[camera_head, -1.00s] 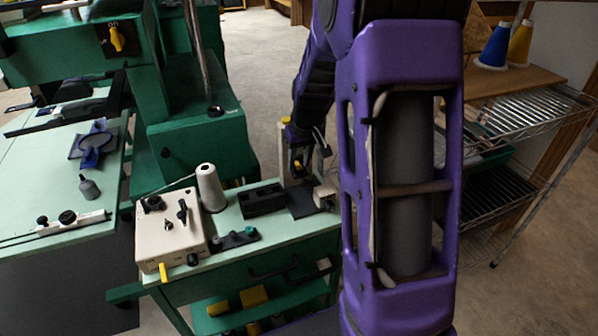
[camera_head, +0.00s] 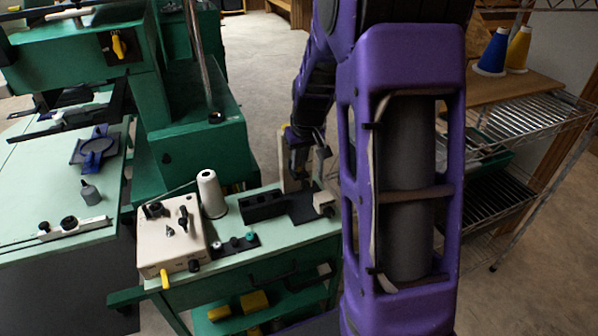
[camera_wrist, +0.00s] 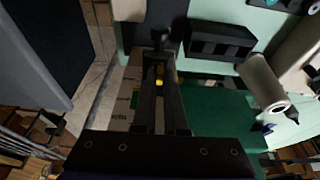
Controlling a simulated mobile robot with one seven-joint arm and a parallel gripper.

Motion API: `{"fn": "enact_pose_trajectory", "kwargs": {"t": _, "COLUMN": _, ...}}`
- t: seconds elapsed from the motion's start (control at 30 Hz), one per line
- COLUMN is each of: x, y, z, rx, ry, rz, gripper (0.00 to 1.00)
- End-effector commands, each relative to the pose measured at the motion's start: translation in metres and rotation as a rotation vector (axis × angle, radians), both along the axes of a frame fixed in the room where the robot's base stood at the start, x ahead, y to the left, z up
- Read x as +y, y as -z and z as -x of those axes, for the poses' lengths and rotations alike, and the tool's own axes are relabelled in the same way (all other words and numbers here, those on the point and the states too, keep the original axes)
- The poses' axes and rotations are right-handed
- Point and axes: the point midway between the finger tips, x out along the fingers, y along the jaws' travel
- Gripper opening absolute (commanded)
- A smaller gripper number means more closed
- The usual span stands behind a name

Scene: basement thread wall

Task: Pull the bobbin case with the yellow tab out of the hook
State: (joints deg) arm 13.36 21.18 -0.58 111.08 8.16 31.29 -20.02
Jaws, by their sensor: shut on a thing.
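My gripper (camera_head: 300,165) is at the far right end of the pale green bench, in front of a pale upright block (camera_head: 288,178) and above a dark plate. In the wrist view its two dark fingers (camera_wrist: 160,85) are close together, with a small yellow piece (camera_wrist: 159,82) between them. This fits the yellow tab, and the gripper is shut on it. The bobbin case body is too dark and small to make out. The hook is not clear either, so I cannot tell whether the case is inside it. A dark knob-like part (camera_wrist: 160,38) lies just beyond the fingertips.
A dark slotted block (camera_head: 262,206) and a white thread cone (camera_head: 211,195) stand left of my gripper. A beige box (camera_head: 165,248) with knobs and a yellow lever is further left. A wire rack (camera_head: 530,125) stands at the right.

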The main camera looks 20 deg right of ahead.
Motion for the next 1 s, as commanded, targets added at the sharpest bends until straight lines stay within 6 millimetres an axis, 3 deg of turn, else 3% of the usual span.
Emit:
{"fn": "enact_pose_trajectory", "kwargs": {"t": 0.1, "x": 0.000, "y": -0.012, "z": 0.000, "rx": -0.001, "ry": 0.000, "rz": 0.001, "gripper": 0.00}}
{"fn": "enact_pose_trajectory", "kwargs": {"t": 0.53, "x": -0.001, "y": -0.014, "z": 0.000, "rx": -0.001, "ry": 0.000, "rz": 0.001, "gripper": 0.00}}
{"fn": "enact_pose_trajectory", "kwargs": {"t": 1.0, "x": -0.001, "y": -0.037, "z": 0.000, "rx": -0.001, "ry": 0.000, "rz": 0.001, "gripper": 0.00}}
